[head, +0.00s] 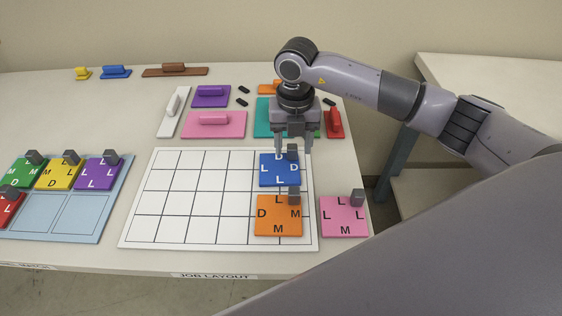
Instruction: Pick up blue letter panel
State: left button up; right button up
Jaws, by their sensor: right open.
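The blue letter panel (268,170) lies flat on the white grid board, in its upper right part. It carries white letters and a small grey block standing at its upper right. My right gripper (293,148) points down at the panel's far edge, its two fingers apart near the grey block. Whether the fingers touch the block cannot be told. My right arm comes in from the right. My left gripper is not in view.
An orange panel (268,222) lies just in front of the blue one. A pink panel (345,228) lies right of the grid board (170,200). A light-blue tray (85,215) at left holds several panels. Coloured handled pieces, including a pink one (214,130), lie behind the board.

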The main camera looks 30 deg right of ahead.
jog(key=shift+f, duration=1.25)
jog(key=shift+w, duration=0.1)
grip_shut()
jog(key=shift+r, duration=0.1)
